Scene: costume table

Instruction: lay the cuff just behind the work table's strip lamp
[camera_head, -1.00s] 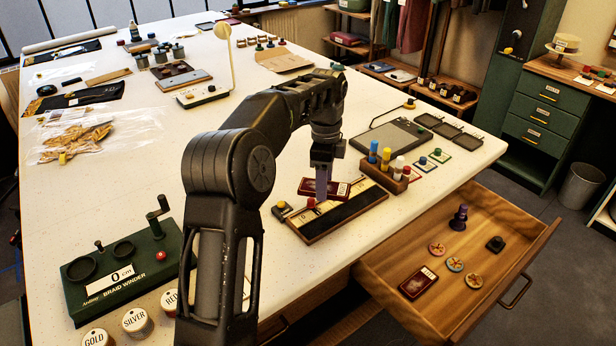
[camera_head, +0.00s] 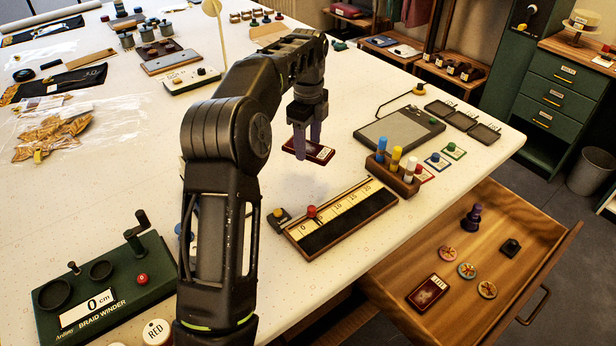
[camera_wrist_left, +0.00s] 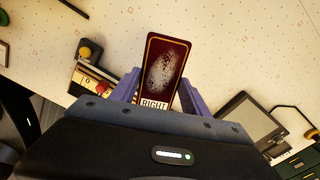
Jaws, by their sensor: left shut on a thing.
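The cuff (camera_head: 312,151) is a flat dark red piece with a gold border. In the left wrist view the cuff (camera_wrist_left: 166,68) shows a pale speckled patch and the label RIGHT. My left gripper (camera_head: 307,143) is shut on it, one purple finger on each side, and holds it over the table behind the ruler board. A white base with knobs (camera_head: 187,80), carrying a thin post and pale round disc, stands farther back left; I cannot tell whether it is the strip lamp. My right gripper is out of view.
The ruler board (camera_head: 345,220), a block of coloured pegs (camera_head: 391,173) and a grey pad (camera_head: 398,132) lie near the held cuff. A similar red piece (camera_head: 427,292) lies in the open drawer. The braid winder (camera_head: 105,285) stands front left.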

